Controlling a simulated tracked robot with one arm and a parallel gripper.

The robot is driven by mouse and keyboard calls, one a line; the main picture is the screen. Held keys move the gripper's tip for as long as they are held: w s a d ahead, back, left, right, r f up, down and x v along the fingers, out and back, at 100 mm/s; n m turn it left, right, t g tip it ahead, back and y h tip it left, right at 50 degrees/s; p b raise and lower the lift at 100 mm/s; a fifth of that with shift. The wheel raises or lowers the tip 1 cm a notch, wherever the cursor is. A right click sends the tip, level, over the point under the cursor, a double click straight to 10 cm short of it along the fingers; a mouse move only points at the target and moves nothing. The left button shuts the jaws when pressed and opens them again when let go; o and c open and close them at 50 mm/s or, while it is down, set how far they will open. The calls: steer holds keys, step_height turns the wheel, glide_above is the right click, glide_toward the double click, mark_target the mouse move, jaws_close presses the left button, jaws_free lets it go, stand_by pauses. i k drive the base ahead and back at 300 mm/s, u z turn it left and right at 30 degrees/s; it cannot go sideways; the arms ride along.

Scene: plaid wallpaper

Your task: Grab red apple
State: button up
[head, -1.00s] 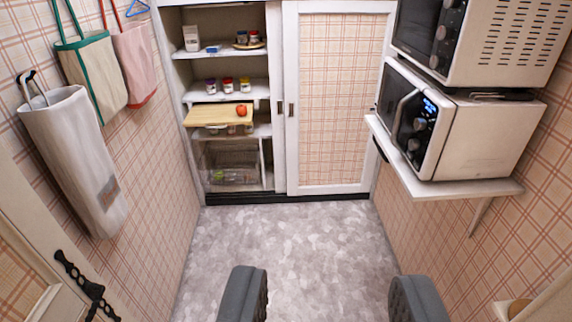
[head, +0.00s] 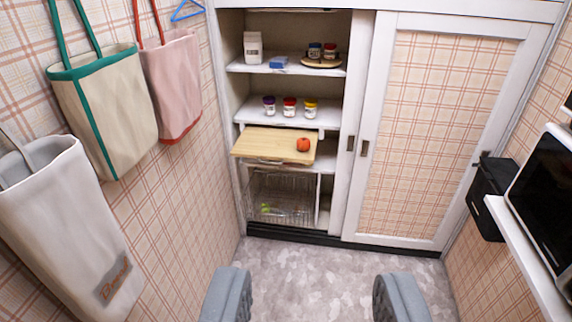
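The red apple (head: 303,144) rests on the right part of a light wooden board (head: 262,143). The board juts out from a shelf in the open left side of the white cupboard. My gripper (head: 312,296) shows at the bottom of the view, its two grey fingers wide apart with only floor between them. It is well short of the cupboard and the apple.
Small jars (head: 290,107) stand on the shelf above the board, and a wire basket (head: 280,205) is below it. A sliding door (head: 430,130) closes the cupboard's right side. Bags (head: 105,105) hang on the left wall. A microwave (head: 548,200) juts in at right. The floor (head: 330,270) ahead is clear.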

mark_target(303, 144)
steer(key=u, duration=0.1)
steer(key=i, duration=0.9)
steer(key=u, duration=0.2)
